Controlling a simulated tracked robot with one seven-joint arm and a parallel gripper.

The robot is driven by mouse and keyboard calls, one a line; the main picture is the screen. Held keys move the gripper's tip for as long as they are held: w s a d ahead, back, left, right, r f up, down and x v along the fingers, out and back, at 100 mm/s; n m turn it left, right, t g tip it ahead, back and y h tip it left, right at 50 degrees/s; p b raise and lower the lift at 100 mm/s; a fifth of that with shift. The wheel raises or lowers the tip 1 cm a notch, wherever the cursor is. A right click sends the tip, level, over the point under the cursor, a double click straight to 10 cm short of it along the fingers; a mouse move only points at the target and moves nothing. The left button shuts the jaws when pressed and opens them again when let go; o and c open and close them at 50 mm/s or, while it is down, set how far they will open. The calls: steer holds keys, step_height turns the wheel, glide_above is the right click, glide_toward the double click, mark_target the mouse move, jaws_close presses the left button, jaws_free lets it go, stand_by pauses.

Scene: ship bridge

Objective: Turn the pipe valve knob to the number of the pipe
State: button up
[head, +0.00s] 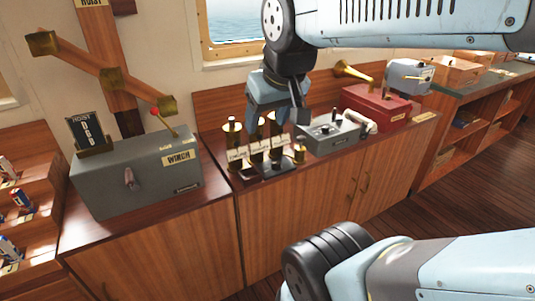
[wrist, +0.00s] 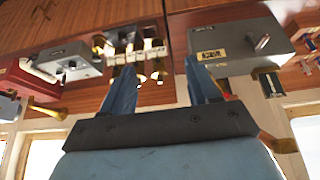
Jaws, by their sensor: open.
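Several brass pipes (head: 256,135) with white name labels stand on the wooden cabinet top in the head view; they also show, upside down, in the wrist view (wrist: 140,46). A small brass piece (head: 299,151) stands at their right. Which part is the valve knob, and any number on it, is too small to tell. A grey box with a round dial (head: 324,129) sits just right of the pipes. My gripper (head: 277,112) is above and in front of the pipes and hides part of them. In the wrist view its two fingers (wrist: 160,70) are apart with nothing held.
A red box (head: 377,105) with a brass horn stands to the right. The cabinet top's front strip is clear. A window is behind.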

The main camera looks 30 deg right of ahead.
steer(key=w+n, duration=0.1)
steer(key=w, duration=0.2)
steer(key=n+g, duration=0.6)
steer(key=n, duration=0.3)
glide_above(276, 162)
step_height(276, 162, down, 19)
step_height(276, 162, down, 14)
steer(key=shift+w+r, duration=0.1)
steer(key=shift+r, duration=0.15)
steer(key=shift+c, duration=0.2)
